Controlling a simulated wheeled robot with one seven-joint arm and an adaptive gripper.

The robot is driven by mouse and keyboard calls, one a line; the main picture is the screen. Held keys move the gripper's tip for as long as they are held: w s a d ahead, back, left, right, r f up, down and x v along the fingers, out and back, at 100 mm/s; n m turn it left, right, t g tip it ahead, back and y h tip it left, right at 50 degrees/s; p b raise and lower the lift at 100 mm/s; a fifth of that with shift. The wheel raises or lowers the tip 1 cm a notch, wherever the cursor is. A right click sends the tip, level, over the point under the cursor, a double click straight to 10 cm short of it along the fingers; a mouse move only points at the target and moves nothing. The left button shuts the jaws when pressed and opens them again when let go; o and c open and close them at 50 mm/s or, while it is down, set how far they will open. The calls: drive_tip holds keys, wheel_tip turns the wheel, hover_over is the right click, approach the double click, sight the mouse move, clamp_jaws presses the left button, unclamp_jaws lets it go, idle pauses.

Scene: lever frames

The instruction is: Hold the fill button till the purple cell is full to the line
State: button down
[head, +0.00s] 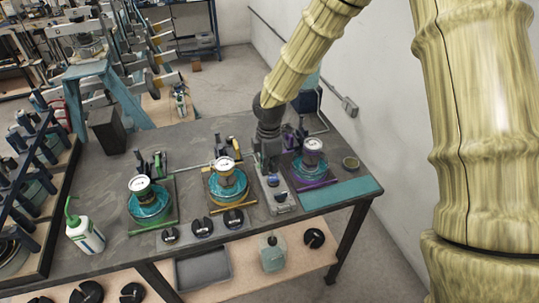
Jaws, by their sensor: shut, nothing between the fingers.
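The purple cell (318,184) stands at the right of the bench, with a purple base and a round white gauge (313,144) on top. Teal shows inside it, but its level and line are too small to read. My gripper (268,170) is shut and empty, pointing down just left of the purple cell, over a narrow grey panel (281,203). Small buttons or knobs show on the panel's near end. Its far end is behind my gripper. I cannot tell which part is the fill button or whether my fingertips touch it.
A yellow-based cell (233,206) and a green-based cell (152,226) stand to the left, both with gauges. A teal mat (341,194) lies at the right front. A wash bottle (84,233) and a dark rack (40,165) are at the left.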

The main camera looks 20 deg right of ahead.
sight(273, 179)
drive_tip(key=shift+f+p, duration=0.4)
drive_tip(key=shift+f, duration=0.9)
